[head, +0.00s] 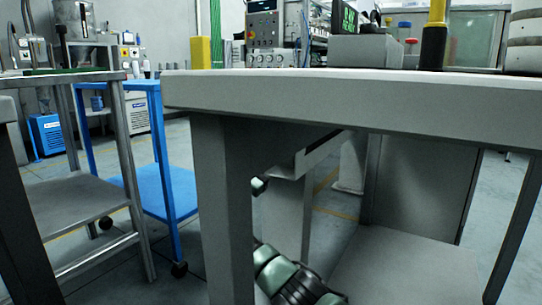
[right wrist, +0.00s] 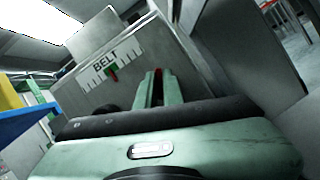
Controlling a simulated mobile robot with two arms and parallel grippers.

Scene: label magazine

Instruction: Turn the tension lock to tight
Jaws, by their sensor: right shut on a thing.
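In the right wrist view a grey panel (right wrist: 78,86) carries the word BELT above a white scale with tick marks. A small green and red marker (right wrist: 112,70) sits at the scale. My right gripper (right wrist: 157,82) is shut on a narrow red part, which I take to be the tension lock (right wrist: 158,74); only a sliver shows between the fingers. Its turned position cannot be read. The head view shows neither lock nor scale clearly. My left gripper is not in view.
In the head view a thick grey tabletop (head: 350,98) and its leg (head: 226,215) block much of the view. Green and black links of mine show below it. A blue cart (head: 165,190) and a metal table (head: 75,185) stand left.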

